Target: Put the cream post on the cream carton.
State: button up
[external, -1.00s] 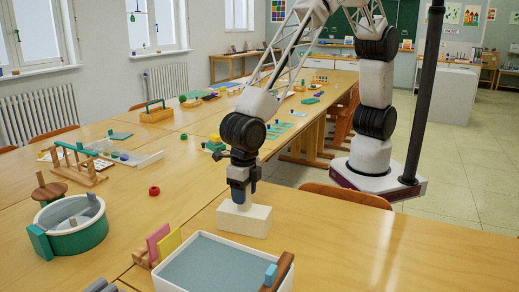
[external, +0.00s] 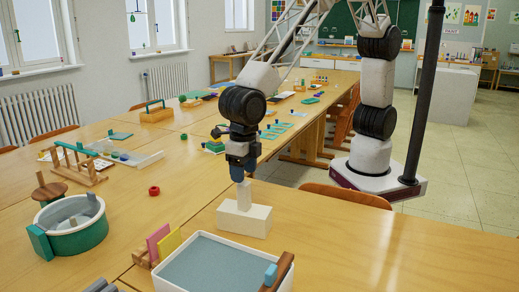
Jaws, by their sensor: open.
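The cream carton (external: 254,221) is a pale box on the wooden table, just behind the white-rimmed tray. The cream post (external: 244,195) stands upright on top of the carton, toward its left part. My gripper (external: 238,178) is open, above and slightly left of the post's top. Its fingers look clear of the post, though the small gap is hard to judge from this view.
A white tray with a blue-grey inside (external: 213,240) lies in front of the carton. Pink (external: 157,241) and yellow (external: 169,244) panels stand left of it. Table right of the carton is clear.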

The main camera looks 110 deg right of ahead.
jog(key=shift+r, duration=2.7)
jog(key=shift+d, duration=0.1)
jog(key=shift+s+d+r, duration=0.15)
jog(key=shift+d+r, duration=0.05)
jog(key=shift+r, duration=0.05)
jog(key=s+d+r+m+t, duration=0.1)
jog(key=s+d+r+m, duration=0.55)
jog(key=d, duration=0.25)
jog(key=s+d+r+m, duration=0.6)
jog(key=s+d+r, duration=0.15)
jog(key=d, duration=0.25)
jog(key=s+d+m, duration=0.4)
jog(key=s+m, duration=0.1)
jog(key=s, duration=0.3)
jog(key=s+d+m+t, duration=0.1)
jog(key=s+d+m, duration=0.3)
jog(key=s, duration=0.4)
jog(key=s+d+m, duration=0.4)
jog(key=s+m, duration=0.1)
jog(key=s, duration=0.3)
jog(key=shift+s+d+r+m+t, duration=0.15)
jog(key=shift+s+d+m+t, duration=0.1)
jog(key=shift+s+m+t, duration=0.1)
